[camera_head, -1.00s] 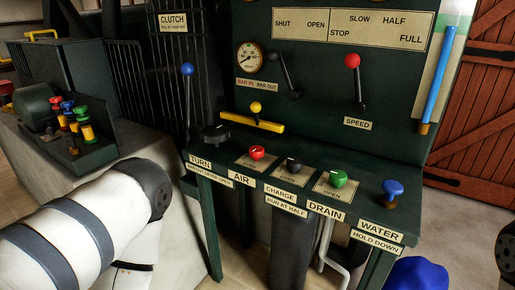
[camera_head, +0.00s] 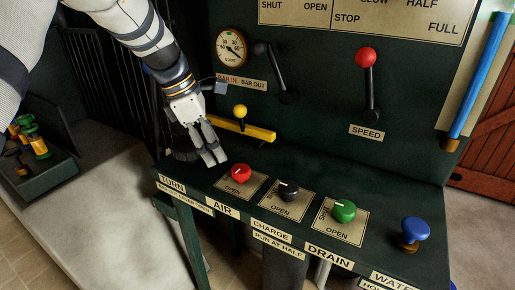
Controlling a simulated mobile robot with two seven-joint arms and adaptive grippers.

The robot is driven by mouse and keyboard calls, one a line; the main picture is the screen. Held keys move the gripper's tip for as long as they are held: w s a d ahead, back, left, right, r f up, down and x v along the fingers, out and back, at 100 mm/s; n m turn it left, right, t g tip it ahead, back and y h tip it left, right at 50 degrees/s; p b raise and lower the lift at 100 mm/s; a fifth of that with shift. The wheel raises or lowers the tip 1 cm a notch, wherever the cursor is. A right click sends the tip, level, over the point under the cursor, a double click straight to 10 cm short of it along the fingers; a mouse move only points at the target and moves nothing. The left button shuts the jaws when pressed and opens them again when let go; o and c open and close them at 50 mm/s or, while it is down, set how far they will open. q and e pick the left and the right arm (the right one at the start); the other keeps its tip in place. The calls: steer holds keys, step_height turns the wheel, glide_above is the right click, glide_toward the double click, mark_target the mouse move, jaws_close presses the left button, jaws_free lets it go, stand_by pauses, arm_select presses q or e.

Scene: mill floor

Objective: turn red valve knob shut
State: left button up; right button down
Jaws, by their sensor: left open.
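The red valve knob (camera_head: 241,173) sits on a beige plate on the panel ledge, above the AIR label (camera_head: 222,209). The word OPEN shows on the plate in front of it. My left gripper (camera_head: 214,158) comes in from the upper left, fingers pointing down and to the right. Its fingers are apart and empty, just left of and behind the red knob. A small gap seems to lie between fingertips and knob. The black dial by the TURN label is mostly hidden behind the gripper. My right gripper does not show.
A black knob (camera_head: 288,190), a green knob (camera_head: 343,210) and a blue push knob (camera_head: 414,231) stand in a row to the right. A yellow bar (camera_head: 243,130) with a yellow ball is behind. The SPEED lever (camera_head: 368,85) and a gauge (camera_head: 231,46) are on the upright panel.

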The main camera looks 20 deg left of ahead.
mark_target(240, 168)
arm_select(q)
steer(key=shift+n+h, duration=0.3)
steer(key=shift+n, duration=0.1)
steer(key=w+d+f, duration=0.1)
steer(key=f, duration=0.1)
steer(key=w+d+f, duration=0.1)
steer(key=d+f, duration=0.1)
steer(key=f, duration=0.1)
steer(key=w+d+f, duration=0.1)
steer(key=w+f, duration=0.1)
steer(key=shift+d+f+b, duration=0.15)
steer(key=shift+f+b, duration=0.2)
steer(key=c, duration=1.1)
